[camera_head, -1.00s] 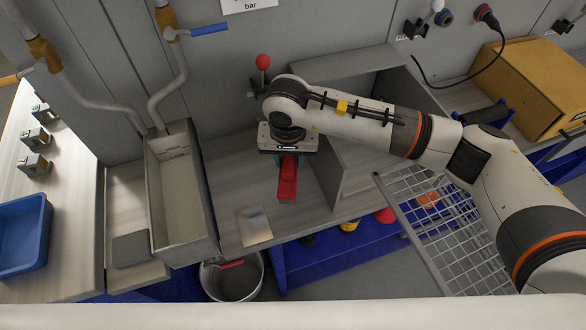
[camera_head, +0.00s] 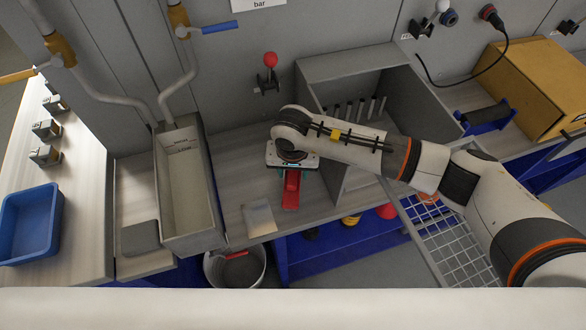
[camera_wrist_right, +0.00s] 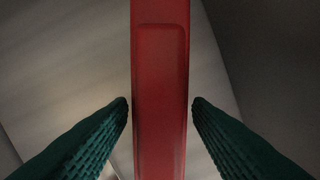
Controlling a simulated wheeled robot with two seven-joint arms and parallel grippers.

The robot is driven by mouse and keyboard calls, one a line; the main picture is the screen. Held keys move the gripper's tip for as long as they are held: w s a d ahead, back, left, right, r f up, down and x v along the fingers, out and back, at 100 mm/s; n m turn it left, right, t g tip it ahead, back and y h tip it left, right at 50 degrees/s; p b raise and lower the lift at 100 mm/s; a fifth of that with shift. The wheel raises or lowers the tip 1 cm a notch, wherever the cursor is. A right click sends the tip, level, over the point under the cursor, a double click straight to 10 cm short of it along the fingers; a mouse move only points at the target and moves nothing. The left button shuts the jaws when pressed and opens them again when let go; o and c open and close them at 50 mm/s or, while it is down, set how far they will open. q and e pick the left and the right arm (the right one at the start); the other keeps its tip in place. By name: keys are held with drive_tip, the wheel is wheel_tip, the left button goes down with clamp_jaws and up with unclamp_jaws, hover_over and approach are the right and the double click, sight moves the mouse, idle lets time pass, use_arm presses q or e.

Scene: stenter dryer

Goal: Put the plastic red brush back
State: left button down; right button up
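The red brush (camera_head: 291,190) is below my right gripper (camera_head: 292,172), over the wooden worktop left of a grey partition. I cannot tell whether the brush touches the worktop. In the right wrist view the brush (camera_wrist_right: 160,125) runs lengthwise between the two green ribbed fingertips. The brush's far end is hidden under the gripper. My left gripper is not in view.
A grey open compartment (camera_head: 318,75) with upright dividers stands behind and right. A grey trough (camera_head: 178,228) is at the left, a metal plate (camera_head: 260,218) in front. A bucket (camera_head: 236,270) and wire rack (camera_head: 455,250) sit lower. A red-knobbed lever (camera_head: 270,60) is behind.

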sight(293, 174)
drive_tip(key=shift+o, duration=1)
drive_tip(key=shift+r, duration=0.1)
drive_tip(key=shift+r, duration=0.5)
wheel_tip(293, 174, up, 11)
drive_tip(key=s+b, duration=0.1)
drive_tip(key=b, duration=0.2)
drive_tip(key=shift+s+b, duration=0.3)
